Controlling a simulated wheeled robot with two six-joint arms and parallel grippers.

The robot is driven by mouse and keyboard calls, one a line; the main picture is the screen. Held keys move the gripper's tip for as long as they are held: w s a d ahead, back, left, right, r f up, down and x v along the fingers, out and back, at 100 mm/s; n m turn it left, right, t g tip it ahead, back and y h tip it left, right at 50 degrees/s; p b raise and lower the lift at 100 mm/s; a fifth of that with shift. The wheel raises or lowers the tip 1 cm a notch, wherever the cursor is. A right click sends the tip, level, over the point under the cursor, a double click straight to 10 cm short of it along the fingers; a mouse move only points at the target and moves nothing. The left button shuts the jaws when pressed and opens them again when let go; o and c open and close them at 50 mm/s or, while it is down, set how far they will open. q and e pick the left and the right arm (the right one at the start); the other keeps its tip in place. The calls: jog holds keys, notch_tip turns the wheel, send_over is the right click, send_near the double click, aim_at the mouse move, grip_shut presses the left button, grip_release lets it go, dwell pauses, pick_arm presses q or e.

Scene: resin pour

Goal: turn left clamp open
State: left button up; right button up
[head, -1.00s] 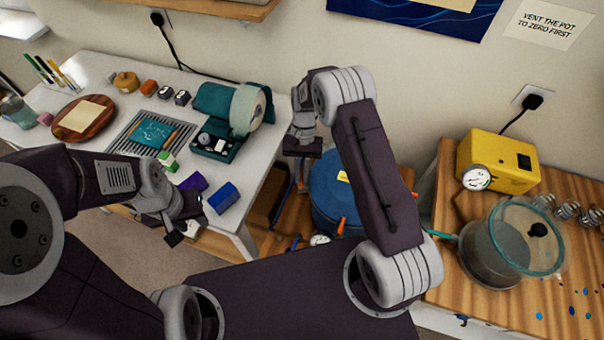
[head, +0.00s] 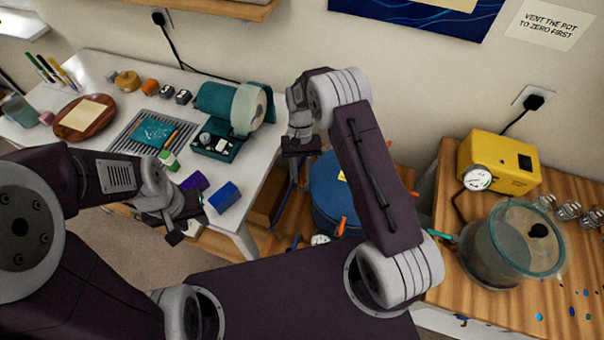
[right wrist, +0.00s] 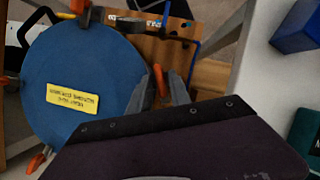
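The blue pressure pot (head: 328,197) stands low between the two tables, partly hidden by my right arm. In the right wrist view its round blue lid (right wrist: 90,75) has a yellow label and orange-handled clamps around the rim. My right gripper (head: 297,172) is at the pot's left side. In the right wrist view its grey fingers (right wrist: 160,95) stand apart, one on each side of an orange clamp handle (right wrist: 159,78); contact is not clear. My left gripper (head: 184,232) hangs by the left table's front edge, away from the pot; its finger gap is unclear.
On the right wooden table stand a yellow gauge box (head: 495,160) and a clear-lidded pot (head: 505,245).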

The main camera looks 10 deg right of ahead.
dwell(0.3)
jog(key=b+v, duration=0.1)
jog(key=v, duration=0.8)
jog(key=shift+b, duration=0.35)
